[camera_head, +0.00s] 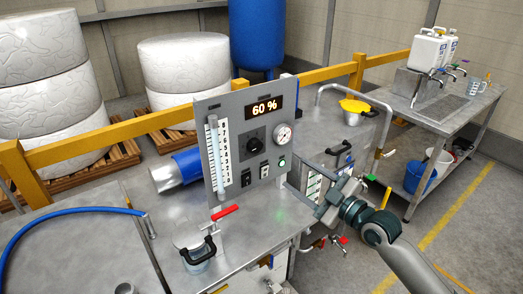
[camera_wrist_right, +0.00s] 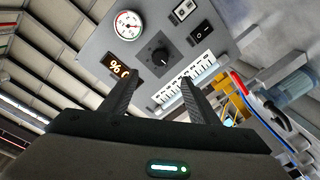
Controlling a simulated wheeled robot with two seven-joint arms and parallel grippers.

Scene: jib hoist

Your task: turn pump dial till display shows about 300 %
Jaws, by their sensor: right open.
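The grey pump panel (camera_head: 235,107) stands upright on the steel bench. Its display (camera_head: 262,106) reads 60 %. The black round dial (camera_head: 255,146) sits below the display. In the right wrist view the dial (camera_wrist_right: 158,61) shows beyond and between my fingers, with the display (camera_wrist_right: 124,66) partly hidden by the left finger. My right gripper (camera_head: 322,207) is right of and lower than the panel in the head view. In the right wrist view it (camera_wrist_right: 161,84) is open, empty and apart from the dial. My left gripper is not in view.
A gauge (camera_head: 283,135) is right of the dial, and black switches (camera_head: 246,178) sit below. A scale tube (camera_head: 213,155) runs up the panel's left side. A red-handled valve (camera_head: 224,216) and clear jar (camera_head: 197,257) stand in front. A yellow-lidded pot (camera_head: 354,107) is behind right.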

